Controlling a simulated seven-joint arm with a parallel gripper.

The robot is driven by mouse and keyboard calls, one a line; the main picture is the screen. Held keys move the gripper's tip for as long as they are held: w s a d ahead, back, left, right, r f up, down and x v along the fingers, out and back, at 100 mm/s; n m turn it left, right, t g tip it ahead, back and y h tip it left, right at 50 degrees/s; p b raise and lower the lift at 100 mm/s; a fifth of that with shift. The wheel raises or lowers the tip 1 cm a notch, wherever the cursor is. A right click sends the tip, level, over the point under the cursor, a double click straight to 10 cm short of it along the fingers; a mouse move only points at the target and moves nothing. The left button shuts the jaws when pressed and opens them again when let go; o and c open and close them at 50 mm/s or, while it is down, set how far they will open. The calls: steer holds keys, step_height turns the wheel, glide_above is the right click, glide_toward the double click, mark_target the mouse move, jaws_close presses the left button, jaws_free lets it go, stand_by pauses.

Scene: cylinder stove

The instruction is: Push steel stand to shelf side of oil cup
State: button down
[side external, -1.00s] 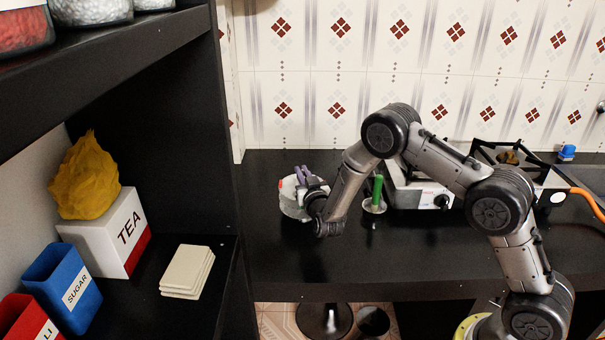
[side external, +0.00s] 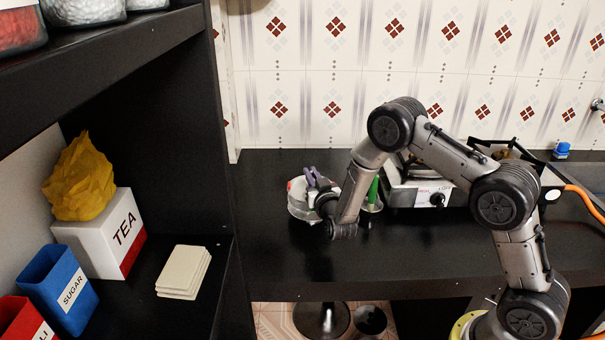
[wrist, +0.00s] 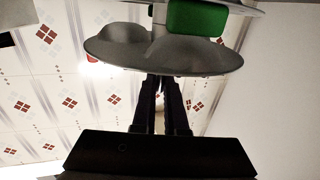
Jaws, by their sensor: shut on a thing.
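A round grey metal piece (side external: 299,208), which I take as the steel stand, is on the black counter at my gripper's left, with a small red patch on it. My gripper (side external: 311,178) is shut on it. In the wrist view a grey metal disc with rounded bumps (wrist: 110,56) sits at the fingertips (wrist: 158,78), with a green block (wrist: 197,17) above. A green upright cylinder on a round clear base (side external: 373,190), perhaps the oil cup, stands just right of my gripper, partly hidden by my arm.
A white stove (side external: 420,193) stands right of the green cylinder. The black shelf at left holds a white TEA box (side external: 100,235), a blue SUGAR box (side external: 62,290) and pale stacked tiles (side external: 183,272). The counter front is clear. The tiled wall is behind.

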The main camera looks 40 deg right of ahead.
steer(key=s+d, duration=0.3)
steer(key=s, duration=0.3)
stand_by(0.3)
steer(key=shift+d, duration=0.1)
steer(key=c, duration=0.9)
jaws_free()
steer(key=v, duration=1.3)
steer(key=shift+s+a, duration=0.2)
steer(key=shift+s, duration=0.15)
